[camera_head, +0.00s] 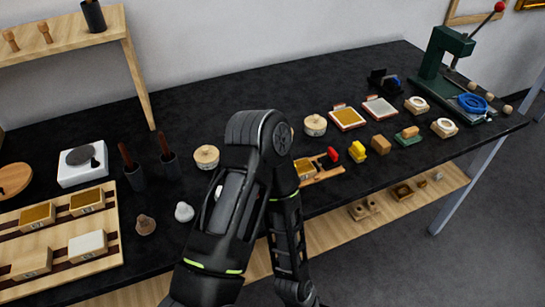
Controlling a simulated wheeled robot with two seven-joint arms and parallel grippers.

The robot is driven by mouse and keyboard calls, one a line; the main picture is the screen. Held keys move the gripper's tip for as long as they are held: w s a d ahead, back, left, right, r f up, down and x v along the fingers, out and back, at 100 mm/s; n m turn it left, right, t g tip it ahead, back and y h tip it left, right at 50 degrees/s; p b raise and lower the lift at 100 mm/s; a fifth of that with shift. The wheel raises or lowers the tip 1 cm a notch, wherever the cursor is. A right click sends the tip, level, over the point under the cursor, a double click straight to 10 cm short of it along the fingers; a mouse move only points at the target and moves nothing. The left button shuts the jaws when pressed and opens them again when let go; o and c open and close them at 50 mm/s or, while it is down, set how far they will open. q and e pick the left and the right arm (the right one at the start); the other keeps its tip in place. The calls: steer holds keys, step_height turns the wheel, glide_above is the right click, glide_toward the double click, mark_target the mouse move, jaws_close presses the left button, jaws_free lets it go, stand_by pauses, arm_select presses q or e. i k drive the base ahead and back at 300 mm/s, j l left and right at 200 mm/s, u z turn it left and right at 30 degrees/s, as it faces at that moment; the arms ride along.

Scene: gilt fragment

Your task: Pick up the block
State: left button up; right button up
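Several block-like things lie on the black table, and I cannot tell which one the task means. A tan block (380,142) and a yellow block (357,151) stand right of centre. A red piece (332,155) is just left of the yellow one. At the left, a slatted wooden rack (112,222) holds several boxy blocks, among them a whitish-topped one (88,246). One of my arms rises from the bottom centre and bends back down, covering part of the table. Neither gripper shows in this view.
A green press (440,66) with a red knob stands at the far right. Round lidded boxes (206,157), dark cups with handles (168,164) and a white scale (82,165) are on the table. A wooden shelf (75,36) stands at the back left. A lower shelf (410,198) runs below.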

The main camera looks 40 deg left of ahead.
mark_target(305, 169)
steer(key=u, duration=1)
steer(key=j, duration=0.1)
